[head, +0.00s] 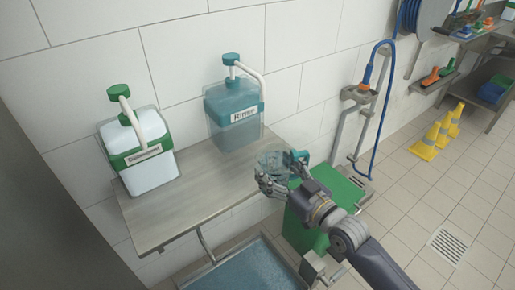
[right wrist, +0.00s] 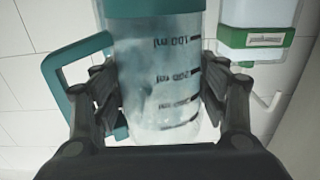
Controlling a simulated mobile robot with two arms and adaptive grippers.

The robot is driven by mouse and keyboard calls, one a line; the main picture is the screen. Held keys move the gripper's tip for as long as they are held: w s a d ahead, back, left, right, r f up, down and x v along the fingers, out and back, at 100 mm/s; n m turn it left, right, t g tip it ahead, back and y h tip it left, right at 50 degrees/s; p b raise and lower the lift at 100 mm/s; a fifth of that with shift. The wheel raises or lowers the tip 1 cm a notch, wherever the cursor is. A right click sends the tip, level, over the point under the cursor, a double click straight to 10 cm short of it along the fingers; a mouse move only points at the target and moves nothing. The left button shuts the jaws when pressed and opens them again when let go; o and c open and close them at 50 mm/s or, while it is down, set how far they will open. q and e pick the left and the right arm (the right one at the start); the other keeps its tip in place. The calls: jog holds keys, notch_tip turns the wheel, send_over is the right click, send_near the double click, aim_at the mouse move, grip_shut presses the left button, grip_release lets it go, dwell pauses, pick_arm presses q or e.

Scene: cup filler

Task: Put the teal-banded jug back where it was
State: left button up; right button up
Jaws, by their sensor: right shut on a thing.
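The teal-banded jug is a clear measuring jug (head: 272,158) with a teal handle (head: 299,157), held at the right edge of the wooden shelf in the head view. The right wrist view shows its clear body (right wrist: 158,82) with ml marks, a teal band at the picture's top and the handle on the left. My right gripper (head: 273,183) is shut on the jug, one finger on each side of its body. The gripper partly hides the jug in the head view. Whether the jug touches the shelf is unclear. My left gripper is not in view.
The wooden shelf (head: 190,208) carries a white Disinfectant dispenser (head: 150,178) with green trim and a teal Rinse dispenser (head: 233,112). A basin of blue liquid (head: 245,272) lies below. A green box-like stand (head: 345,185) is beside the shelf. The shelf's front middle is clear.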

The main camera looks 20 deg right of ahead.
jog(key=shift+w+d+f+b, duration=0.15)
jog(key=shift+w+f, duration=0.65)
jog(key=shift+w, duration=1.65)
jog(key=shift+w+d+f+b, duration=0.15)
jog(key=shift+w+f, duration=0.7)
jog(key=shift+w, duration=1.55)
jog(key=shift+w+d+f+b, duration=0.15)
jog(key=shift+w+f, duration=0.65)
jog(key=shift+w, duration=1.65)
jog(key=shift+f, duration=0.1)
jog(key=o, duration=1.2)
jog(key=shift+c, duration=0.2)
jog(key=shift+s, duration=0.1)
jog(key=v, duration=1.2)
